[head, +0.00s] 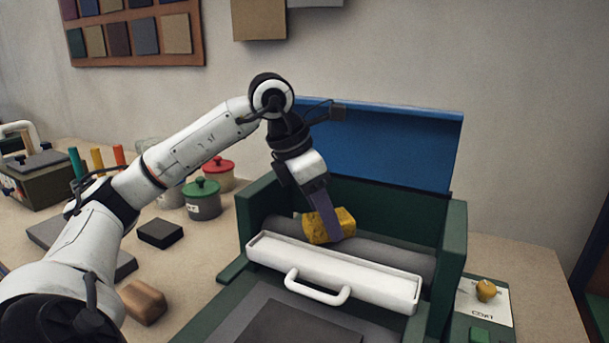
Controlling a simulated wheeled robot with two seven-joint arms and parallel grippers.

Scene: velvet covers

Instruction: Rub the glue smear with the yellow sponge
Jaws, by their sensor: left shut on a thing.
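The yellow sponge (330,226) is inside the green box-like machine, over a grey roller (374,255) behind the white bar. My left gripper (324,218) is shut on the sponge and points down from above. I cannot tell whether the sponge touches the roller. The glue smear is not visible; the sponge or the white bar may hide it. My right gripper is not in view.
A white bar with a handle (336,272) crosses the front of the green machine (452,240), with a blue lid (390,148) raised behind. Pots with green (202,188) and red (219,166) lids, a dark block (160,233) and a brown block (143,301) stand left.

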